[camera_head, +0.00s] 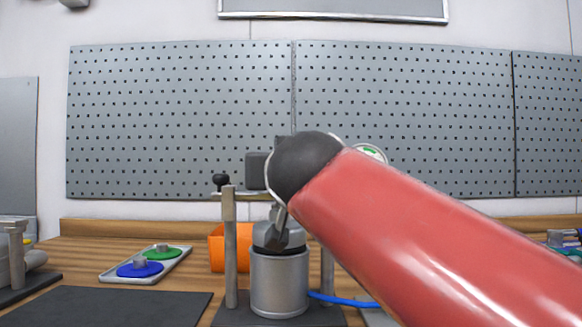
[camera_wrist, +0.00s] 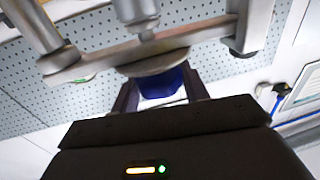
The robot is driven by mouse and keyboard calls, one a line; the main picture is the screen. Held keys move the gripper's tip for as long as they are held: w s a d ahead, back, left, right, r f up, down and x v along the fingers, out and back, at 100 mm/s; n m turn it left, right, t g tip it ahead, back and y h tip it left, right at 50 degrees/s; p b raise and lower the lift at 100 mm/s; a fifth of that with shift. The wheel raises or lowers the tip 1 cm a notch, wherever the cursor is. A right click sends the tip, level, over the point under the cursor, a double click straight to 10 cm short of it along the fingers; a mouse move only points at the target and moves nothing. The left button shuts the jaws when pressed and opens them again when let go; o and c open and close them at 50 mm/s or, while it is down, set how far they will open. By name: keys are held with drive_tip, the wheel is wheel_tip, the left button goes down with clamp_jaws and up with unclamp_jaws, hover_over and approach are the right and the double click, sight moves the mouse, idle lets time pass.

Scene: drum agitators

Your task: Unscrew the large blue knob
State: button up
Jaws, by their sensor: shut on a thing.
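In the wrist view, my gripper (camera_wrist: 161,82) has its two dark fingers on either side of a blue part (camera_wrist: 162,84), which looks like the large blue knob. The jaws are shut on it. The blue part sits right against a round metal plate and crossbar (camera_wrist: 150,60), and much of it is hidden by the fingers and gripper body. In the head view, my red arm reaches to the metal stand (camera_head: 230,245), and the blue knob cannot be made out there. A silver cylinder (camera_head: 279,283) stands between the stand's posts.
A light tray (camera_head: 118,276) on the left holds a blue disc (camera_head: 139,269) and a green disc (camera_head: 163,254). An orange bin (camera_head: 216,249) stands behind the stand. A blue hose (camera_head: 343,300) runs right from the cylinder. A dark mat (camera_head: 110,307) lies clear at front left.

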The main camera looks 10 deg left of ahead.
drive_tip(key=shift+r+n+y+p, duration=0.15)
drive_tip(key=shift+n+y+p, duration=0.25)
drive_tip(key=shift+y+p, duration=0.1)
drive_tip(key=shift+n+g+y+p, duration=0.3)
drive_tip(key=shift+g+y, duration=0.1)
drive_tip(key=shift+y, duration=0.1)
drive_tip(key=shift+a+n+g+y+p, duration=0.1)
drive_tip(key=shift+n+g+y+p, duration=0.7)
drive_tip(key=shift+n+g+y, duration=0.55)
drive_tip(key=shift+f+n+g+y, duration=0.2)
drive_tip(key=shift+n+g+y, duration=1.45)
drive_tip(key=shift+g+y, duration=0.3)
drive_tip(key=n+g+y, duration=0.1)
drive_tip(key=n+g, duration=0.1)
drive_tip(key=g, duration=0.1)
drive_tip(key=n+g+y, duration=0.1)
drive_tip(key=n+g, duration=0.1)
drive_tip(key=g, duration=0.1)
drive_tip(key=shift+w, duration=0.1)
drive_tip(key=shift+f+n+g, duration=0.1)
drive_tip(key=shift+n+g, duration=1.15)
drive_tip(key=shift+g, duration=0.65)
drive_tip(key=shift+n+g, duration=1.25)
drive_tip(key=shift+g, duration=0.65)
drive_tip(key=o, duration=1)
drive_tip(key=shift+w, duration=0.1)
